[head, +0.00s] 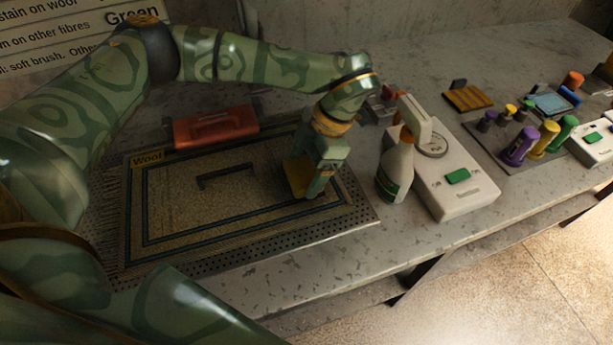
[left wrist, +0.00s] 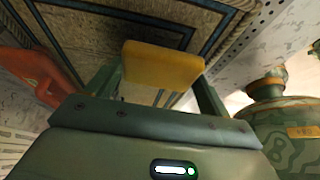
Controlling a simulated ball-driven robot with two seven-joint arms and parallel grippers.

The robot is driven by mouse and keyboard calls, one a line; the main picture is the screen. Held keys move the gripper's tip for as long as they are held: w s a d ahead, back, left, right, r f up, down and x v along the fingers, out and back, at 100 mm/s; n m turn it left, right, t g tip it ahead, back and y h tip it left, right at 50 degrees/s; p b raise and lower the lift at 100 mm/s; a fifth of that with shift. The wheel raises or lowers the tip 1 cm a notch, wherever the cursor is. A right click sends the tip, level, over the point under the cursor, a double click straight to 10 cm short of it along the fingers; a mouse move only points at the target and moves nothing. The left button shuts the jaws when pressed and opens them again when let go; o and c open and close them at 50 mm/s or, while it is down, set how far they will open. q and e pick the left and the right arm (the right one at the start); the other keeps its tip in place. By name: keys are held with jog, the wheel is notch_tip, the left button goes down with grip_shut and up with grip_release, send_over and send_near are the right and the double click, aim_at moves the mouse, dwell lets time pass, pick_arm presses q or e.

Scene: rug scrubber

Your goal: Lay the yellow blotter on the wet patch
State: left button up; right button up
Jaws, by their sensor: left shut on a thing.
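My left gripper (head: 310,186) is over the right part of the wool rug (head: 185,210) and shut on the yellow blotter (head: 296,178). In the left wrist view the yellow blotter (left wrist: 162,65) sits between both fingers, with the rug (left wrist: 85,40) behind it. Whether the blotter touches the rug, I cannot tell. A dark bracket-shaped mark (head: 228,175) shows on the rug's middle. I cannot make out a wet patch for certain.
The counter's front strip is clear.

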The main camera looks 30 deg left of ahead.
aim_at(309, 171)
pick_arm(q)
notch_tip(309, 171, down, 3)
jog(key=shift+f+b, duration=0.1)
jog(key=shift+b, duration=0.4)
jog(key=o, duration=0.9)
jog(key=p+v, duration=0.2)
jog(key=v, duration=1)
jog(key=shift+p, duration=0.3)
